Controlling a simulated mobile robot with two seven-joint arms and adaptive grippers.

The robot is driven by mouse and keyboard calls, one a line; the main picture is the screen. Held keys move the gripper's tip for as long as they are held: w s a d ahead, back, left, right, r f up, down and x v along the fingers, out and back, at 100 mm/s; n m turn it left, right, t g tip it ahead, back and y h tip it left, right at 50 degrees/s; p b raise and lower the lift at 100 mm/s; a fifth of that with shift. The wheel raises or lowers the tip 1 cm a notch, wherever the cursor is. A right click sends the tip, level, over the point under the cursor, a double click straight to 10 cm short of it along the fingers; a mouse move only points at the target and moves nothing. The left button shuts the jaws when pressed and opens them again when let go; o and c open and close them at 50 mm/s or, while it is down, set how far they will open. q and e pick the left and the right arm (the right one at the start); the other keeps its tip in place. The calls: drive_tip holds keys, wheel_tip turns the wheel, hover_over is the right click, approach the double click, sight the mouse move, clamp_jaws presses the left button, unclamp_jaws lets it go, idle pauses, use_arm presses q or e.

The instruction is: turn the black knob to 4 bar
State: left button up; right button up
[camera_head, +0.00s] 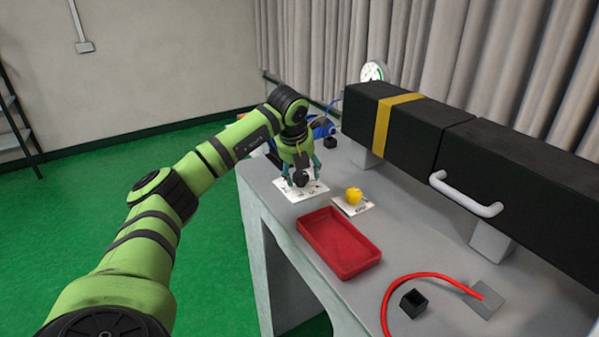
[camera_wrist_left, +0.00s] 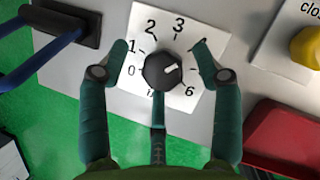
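The black knob (camera_wrist_left: 160,71) sits on a white dial card (camera_wrist_left: 148,16) with printed numbers; 0, 1, 2, 3 and 6 are readable in the left wrist view. The knob's white pointer mark points right and slightly up, toward numbers hidden behind a finger. In the head view the knob (camera_head: 300,179) and card (camera_head: 312,190) are on the grey bench. My left gripper (camera_wrist_left: 159,47) is open, its teal fingers on either side of the knob, with visible gaps in the wrist view. It also shows from the side in the head view (camera_head: 301,176). My right gripper is not in view.
A yellow knob (camera_head: 353,196) on its own card is right of the dial. A red tray (camera_head: 339,243) is in front. A red hose (camera_head: 420,275), a small black open box (camera_head: 413,303) and a long black housing (camera_head: 470,150) are farther right. A gauge (camera_head: 374,72) stands behind.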

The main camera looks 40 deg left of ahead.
use_arm(q)
drive_tip(key=shift+f, duration=0.15)
drive_tip(key=v, duration=1.2)
